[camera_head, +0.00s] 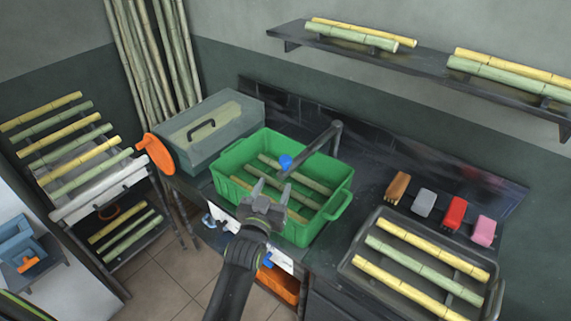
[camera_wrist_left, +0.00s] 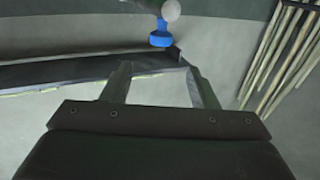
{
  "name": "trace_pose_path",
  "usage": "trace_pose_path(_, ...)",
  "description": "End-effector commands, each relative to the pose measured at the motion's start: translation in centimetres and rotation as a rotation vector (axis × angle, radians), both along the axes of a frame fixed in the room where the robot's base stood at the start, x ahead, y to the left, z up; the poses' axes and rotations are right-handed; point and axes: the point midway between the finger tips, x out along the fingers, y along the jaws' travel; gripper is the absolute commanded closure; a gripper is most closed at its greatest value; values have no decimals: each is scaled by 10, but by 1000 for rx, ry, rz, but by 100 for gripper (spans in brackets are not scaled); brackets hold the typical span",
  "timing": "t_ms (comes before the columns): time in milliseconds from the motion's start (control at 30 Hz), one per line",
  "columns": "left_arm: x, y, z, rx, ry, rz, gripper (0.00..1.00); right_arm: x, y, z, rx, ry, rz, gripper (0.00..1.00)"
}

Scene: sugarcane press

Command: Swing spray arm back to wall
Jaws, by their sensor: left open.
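The spray arm (camera_head: 318,140) is a dark grey pipe reaching from the wall side out over the green crate (camera_head: 237,138). A blue nozzle (camera_head: 285,163) is at its near end. My left gripper (camera_head: 271,187) is open and empty, fingers pointing up, over the crate's near side and just short of the nozzle. In the left wrist view the blue nozzle (camera_wrist_left: 160,40) shows beyond the open fingers, near the middle, with no contact clear. My right gripper is not in view.
The crate holds several cane pieces. A grey lidded box (camera_head: 225,113) stands left of it. A black tray (camera_head: 349,263) of canes is at right, with several coloured brushes (camera_head: 455,213) behind it. A wall shelf (camera_head: 440,66) holds canes above.

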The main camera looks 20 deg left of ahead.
Motion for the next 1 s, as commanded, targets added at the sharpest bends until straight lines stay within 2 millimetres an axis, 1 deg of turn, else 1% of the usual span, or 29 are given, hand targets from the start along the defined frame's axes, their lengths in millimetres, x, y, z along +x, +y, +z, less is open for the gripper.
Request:
trace_pose_path(33, 5, 1, -4, 2, -5, 2, 46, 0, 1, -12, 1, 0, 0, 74)
trace_pose_path(267, 35, 1, -4, 2, -4, 2, 46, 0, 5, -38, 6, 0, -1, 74)
trace_pose_path(600, 86, 3, -4, 3, -3, 2, 46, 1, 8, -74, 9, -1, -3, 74)
trace_pose_path(800, 110, 4, -3, 1, -2, 2, 46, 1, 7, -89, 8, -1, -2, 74)
trace_pose_path(1000, 121, 4, 0, 0, 0, 3, 46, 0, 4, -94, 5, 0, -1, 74)
